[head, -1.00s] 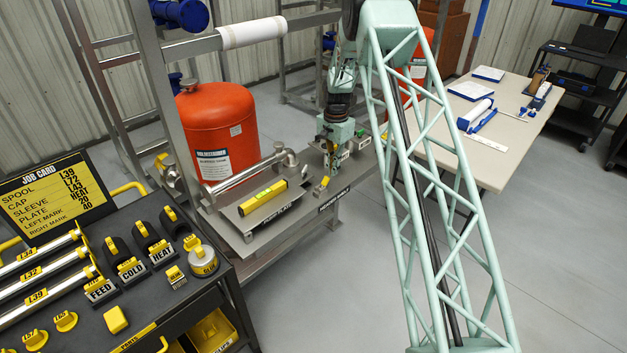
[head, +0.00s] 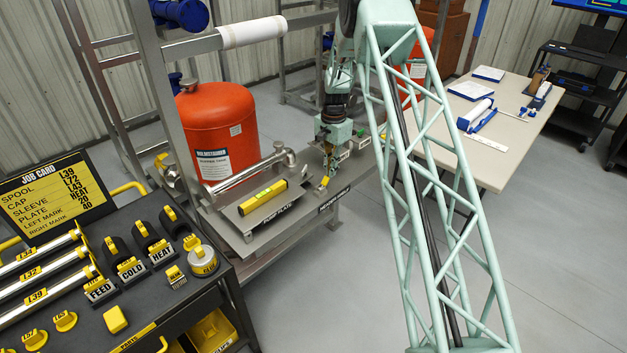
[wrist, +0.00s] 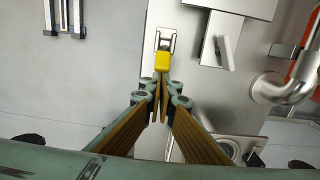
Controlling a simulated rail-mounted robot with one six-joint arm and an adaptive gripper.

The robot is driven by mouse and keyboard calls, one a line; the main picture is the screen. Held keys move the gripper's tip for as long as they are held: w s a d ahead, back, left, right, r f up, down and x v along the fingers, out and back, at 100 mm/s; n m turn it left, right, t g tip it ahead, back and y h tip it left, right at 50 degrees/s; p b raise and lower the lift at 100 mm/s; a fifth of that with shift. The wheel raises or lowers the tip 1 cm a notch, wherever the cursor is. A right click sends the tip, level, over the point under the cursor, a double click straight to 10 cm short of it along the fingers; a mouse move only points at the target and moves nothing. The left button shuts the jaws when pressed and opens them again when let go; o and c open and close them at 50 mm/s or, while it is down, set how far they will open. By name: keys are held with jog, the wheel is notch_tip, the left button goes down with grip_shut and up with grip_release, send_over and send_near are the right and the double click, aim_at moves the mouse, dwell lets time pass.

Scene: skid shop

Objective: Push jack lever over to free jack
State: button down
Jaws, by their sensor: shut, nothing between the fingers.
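The jack lever shows as a small yellow-tipped handle (head: 323,184) near the front edge of the grey skid deck. In the wrist view the yellow tip (wrist: 162,62) lies just beyond my fingertips, with a metal bracket (wrist: 166,40) behind it. My gripper (head: 328,172) is shut and empty, pointing down at the deck next to the lever. In the wrist view my gripper (wrist: 161,85) has its fingertips together, very close to the yellow tip. I cannot tell whether they touch. The jack itself cannot be clearly made out.
A plate with a yellow level (head: 264,197) lies left of the lever, with a bent metal pipe (head: 250,172) behind it. A red tank (head: 217,130) stands further back. A tool cart (head: 110,290) is at the lower left. The floor in front of the skid is clear.

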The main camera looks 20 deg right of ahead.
aim_at(324, 182)
jog(key=shift+s+a, duration=0.35)
jog(key=shift+a, duration=0.55)
jog(key=shift+s+a+b, duration=0.15)
jog(key=shift+s+a, duration=0.1)
jog(key=shift+a, duration=0.25)
jog(key=shift+s+a+b, duration=0.15)
jog(key=shift+s+a, duration=0.05)
jog(key=shift+a, duration=0.4)
jog(key=shift+r, duration=0.2)
dwell(0.5)
jog(key=shift+w+d+r+p, duration=0.15)
jog(key=shift+r+p, duration=0.25)
jog(key=shift+r, duration=0.7)
jog(key=shift+s+d+r+p, duration=0.15)
jog(key=shift+r+p, duration=0.25)
jog(key=shift+r, duration=0.7)
jog(key=shift+w+d+r+p, duration=0.2)
jog(key=shift+r+p, duration=0.2)
jog(key=shift+r, duration=0.7)
